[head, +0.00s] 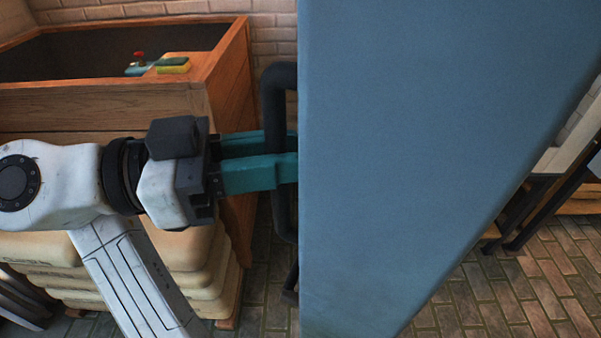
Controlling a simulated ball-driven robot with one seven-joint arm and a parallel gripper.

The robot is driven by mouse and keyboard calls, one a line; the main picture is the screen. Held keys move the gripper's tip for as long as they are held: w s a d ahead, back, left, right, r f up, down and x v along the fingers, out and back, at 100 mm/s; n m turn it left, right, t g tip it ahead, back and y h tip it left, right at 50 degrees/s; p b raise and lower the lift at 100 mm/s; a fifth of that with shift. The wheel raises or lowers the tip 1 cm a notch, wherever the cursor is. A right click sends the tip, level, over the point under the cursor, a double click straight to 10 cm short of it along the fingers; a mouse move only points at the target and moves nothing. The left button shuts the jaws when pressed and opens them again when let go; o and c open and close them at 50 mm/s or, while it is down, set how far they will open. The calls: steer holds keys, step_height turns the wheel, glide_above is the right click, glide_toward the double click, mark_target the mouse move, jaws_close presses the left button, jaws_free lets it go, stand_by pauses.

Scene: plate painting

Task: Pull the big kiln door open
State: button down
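The big kiln door is a broad blue panel (430,130) that fills the middle and right of the head view, its left edge upright. A dark bar handle (280,90) stands along that edge. My gripper (282,156) reaches in from the left with teal fingers. The handle's upright passes between the fingers, the near finger in front of it and the far one behind. The fingers look closed on the handle. The fingertips end at the door's edge, where they are partly hidden. The kiln's inside is not in view.
A wooden bin (110,97) stands at the back left, with a yellow-green sponge (173,65) and small items on its corner. Stacked pale sacks (205,285) lie below it. Dark-legged furniture (535,205) stands at right. Brick floor (520,295) shows clear at lower right.

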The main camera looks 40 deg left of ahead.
steer(key=shift+w+a+r, duration=0.1)
steer(key=shift+w+a, duration=0.3)
steer(key=shift+a, duration=0.2)
steer(key=c, duration=1.1)
jaws_free()
steer(key=shift+w+d, duration=0.1)
steer(key=shift+s, duration=0.2)
steer(key=b+v, duration=0.2)
steer(key=v, duration=0.8)
steer(key=shift+s+a, duration=0.1)
steer(key=shift+a, duration=0.3)
